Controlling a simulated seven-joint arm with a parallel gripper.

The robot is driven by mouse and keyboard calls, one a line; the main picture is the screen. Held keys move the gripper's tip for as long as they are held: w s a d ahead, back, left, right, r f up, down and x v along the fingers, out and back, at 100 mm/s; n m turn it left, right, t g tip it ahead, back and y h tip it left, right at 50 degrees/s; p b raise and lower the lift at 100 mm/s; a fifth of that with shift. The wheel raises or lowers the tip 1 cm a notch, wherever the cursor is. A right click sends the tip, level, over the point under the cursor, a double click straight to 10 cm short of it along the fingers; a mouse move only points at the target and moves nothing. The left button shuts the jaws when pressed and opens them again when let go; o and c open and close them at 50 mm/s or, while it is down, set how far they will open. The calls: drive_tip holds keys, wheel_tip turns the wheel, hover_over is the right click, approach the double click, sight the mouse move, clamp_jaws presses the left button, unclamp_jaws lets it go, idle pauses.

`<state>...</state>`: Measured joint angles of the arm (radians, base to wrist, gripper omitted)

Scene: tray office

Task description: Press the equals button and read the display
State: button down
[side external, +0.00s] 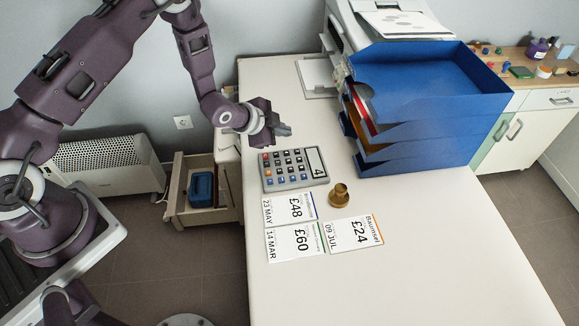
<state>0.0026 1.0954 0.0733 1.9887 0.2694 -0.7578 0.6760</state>
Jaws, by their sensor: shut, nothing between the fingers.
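A grey calculator (290,181) lies flat on the white desk, turned sideways, with rows of dark keys and a few orange and blue ones. The equals key cannot be told apart at this size. Its display (316,160) is at the right end and shows a digit that looks like a 4. My gripper (287,130) is shut and empty, just beyond the calculator's far edge in the picture and seemingly above the desk. Its exact height cannot be told. No finger is seen touching a key.
Three priced paper slips (294,242) and a small brass object (339,195) lie near the calculator. Stacked blue trays (430,85) and a printer (345,40) stand behind to the right. An open drawer (203,213) is at the left. The desk's front right is clear.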

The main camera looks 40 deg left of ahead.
wheel_tip(320, 180, up, 4)
hover_over(266, 174)
drive_tip(key=shift+f, duration=0.2)
drive_tip(key=shift+f, duration=4.3)
drive_tip(key=shift+f, duration=0.4)
